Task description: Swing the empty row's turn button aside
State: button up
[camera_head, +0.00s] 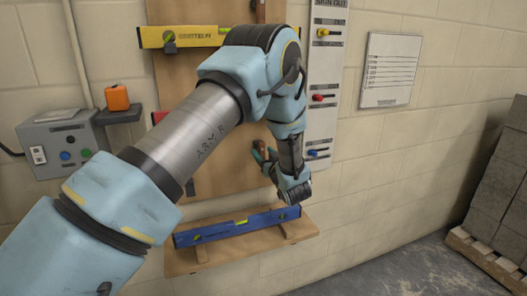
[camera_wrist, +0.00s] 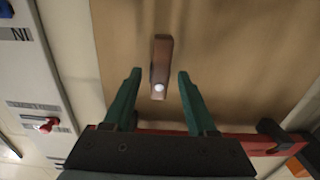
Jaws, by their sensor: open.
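A brown wooden turn button (camera_wrist: 161,58) with a bright round screw head stands nearly upright on the tan board (camera_wrist: 230,50) in the wrist view. My gripper (camera_wrist: 157,74) is open, with one green finger on each side of the button. I see a gap between the button and each finger, and nothing is held. In the head view the same button (camera_head: 260,147) shows small beside my gripper (camera_head: 261,153). My arm hides much of the board there.
A red level (camera_wrist: 255,143) lies across the board near my gripper. A yellow level (camera_head: 185,36) is above and a blue level (camera_head: 238,226) rests on the lower ledge (camera_head: 305,231). A sign-out board (camera_head: 325,75) is close on the right; a control box (camera_head: 62,143) is left.

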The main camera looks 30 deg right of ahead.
jog(key=shift+w, duration=0.1)
grip_shut()
dwell(0.4)
